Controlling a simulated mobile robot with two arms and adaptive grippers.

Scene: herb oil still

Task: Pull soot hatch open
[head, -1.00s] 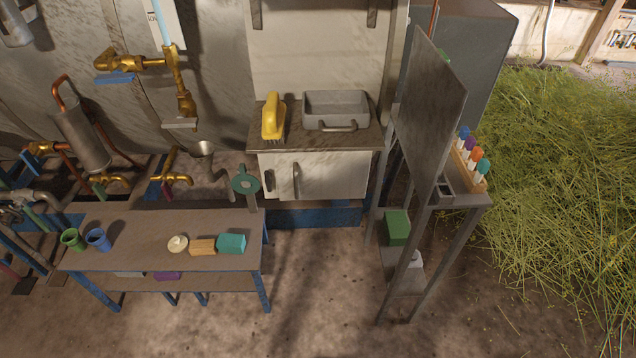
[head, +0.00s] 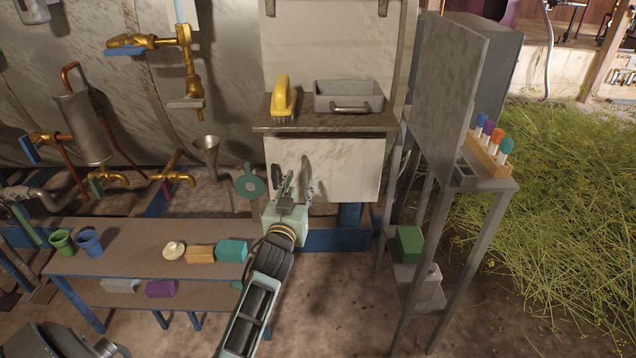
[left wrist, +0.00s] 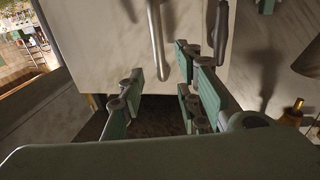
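The soot hatch appears to be the pale, streaked panel (head: 345,168) under the dark shelf; it looks shut. An upright silver bar handle (left wrist: 157,40) on it shows in the left wrist view, with a darker handle (left wrist: 221,35) to its right. My left gripper (head: 288,184) is in front of the panel's left part, close to the handles. In the left wrist view its fingers (left wrist: 163,95) are apart and empty, with the silver handle's lower end ahead of the gap. I cannot tell if they touch it. My right gripper is out of view.
A yellow brush (head: 283,97) and a grey tray (head: 349,97) sit on the shelf above. A low table (head: 130,242) with cups and blocks stands left of my arm. A metal rack (head: 460,190) stands to the right. A green valve disc (head: 249,182) is close left of my gripper.

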